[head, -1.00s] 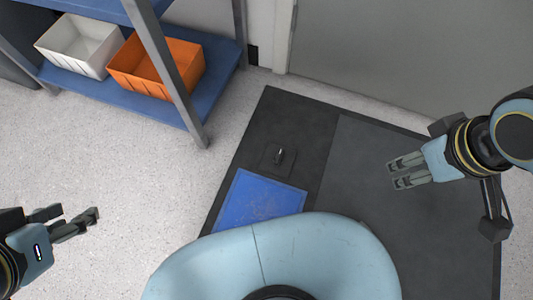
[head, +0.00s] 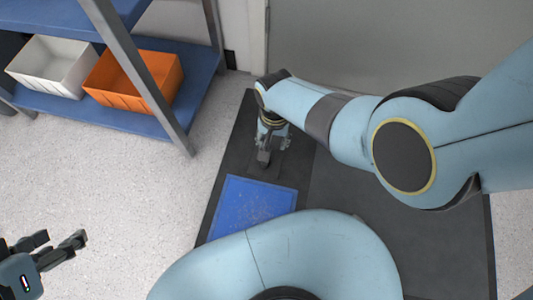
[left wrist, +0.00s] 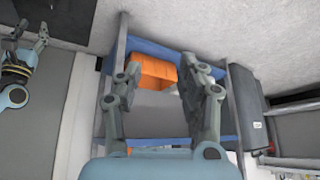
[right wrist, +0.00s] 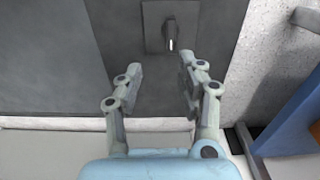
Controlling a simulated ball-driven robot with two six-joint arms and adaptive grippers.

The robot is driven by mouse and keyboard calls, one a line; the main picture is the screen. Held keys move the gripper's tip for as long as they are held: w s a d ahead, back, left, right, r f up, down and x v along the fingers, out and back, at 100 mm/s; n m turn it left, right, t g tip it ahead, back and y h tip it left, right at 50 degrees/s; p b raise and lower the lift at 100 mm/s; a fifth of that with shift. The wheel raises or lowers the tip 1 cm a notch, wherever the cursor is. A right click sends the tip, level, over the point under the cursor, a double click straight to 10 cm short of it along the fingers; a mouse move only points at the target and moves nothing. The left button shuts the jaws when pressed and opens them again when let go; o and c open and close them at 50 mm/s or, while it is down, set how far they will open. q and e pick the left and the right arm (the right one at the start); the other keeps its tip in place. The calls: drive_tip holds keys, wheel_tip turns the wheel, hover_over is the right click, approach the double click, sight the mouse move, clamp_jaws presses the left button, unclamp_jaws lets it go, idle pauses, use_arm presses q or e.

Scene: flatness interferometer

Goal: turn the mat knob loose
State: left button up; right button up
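The mat knob (right wrist: 170,36) is a small dark upright piece on a square dark plate (right wrist: 151,42), seen at the top of the right wrist view. In the head view my right gripper and arm cover it. My right gripper (head: 265,158) points down over that part of the dark mat (head: 420,240). In the right wrist view its fingers (right wrist: 160,78) are apart with nothing between them, and the knob shows beyond the fingertips. My left gripper (head: 62,242) is open and empty over the floor at the lower left, far from the knob.
A blue pad (head: 250,208) lies on the mat just in front of the knob area. A blue shelf (head: 135,120) with a white bin (head: 50,68) and an orange bin (head: 130,82) stands at the upper left. A grey wall (head: 400,45) rises behind the mat.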

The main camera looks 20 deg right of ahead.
drive_tip(key=f+b, duration=0.1)
drive_tip(key=a+f, duration=0.1)
drive_tip(key=f+b, duration=0.1)
drive_tip(key=shift+w+a+f+b, duration=0.25)
drive_tip(key=shift+w+f+b, duration=0.05)
drive_tip(key=shift+w+f, duration=0.1)
use_arm(q)
wheel_tip(320, 180, down, 5)
drive_tip(key=t+b, duration=0.2)
drive_tip(key=t, duration=0.3)
use_arm(e)
wheel_tip(320, 180, down, 2)
drive_tip(key=shift+f, duration=0.1)
wheel_tip(320, 180, down, 3)
drive_tip(key=shift+r+b, duration=0.1)
drive_tip(key=shift+b, duration=0.9)
wheel_tip(320, 180, down, 2)
drive_tip(key=shift+f+b, duration=0.1)
drive_tip(key=shift+b, duration=0.7)
use_arm(q)
drive_tip(key=w+d+r+m+t+h, duration=0.1)
drive_tip(key=w+r+t, duration=0.4)
drive_tip(key=r, duration=0.5)
drive_tip(key=w+d+r+m+t+h, duration=0.1)
drive_tip(key=w+r+t, duration=0.4)
drive_tip(key=r, duration=0.6)
drive_tip(key=shift+d+r+m+t+h, duration=0.2)
drive_tip(key=shift+d+m+t+h, duration=0.15)
drive_tip(key=shift+t+h, duration=0.3)
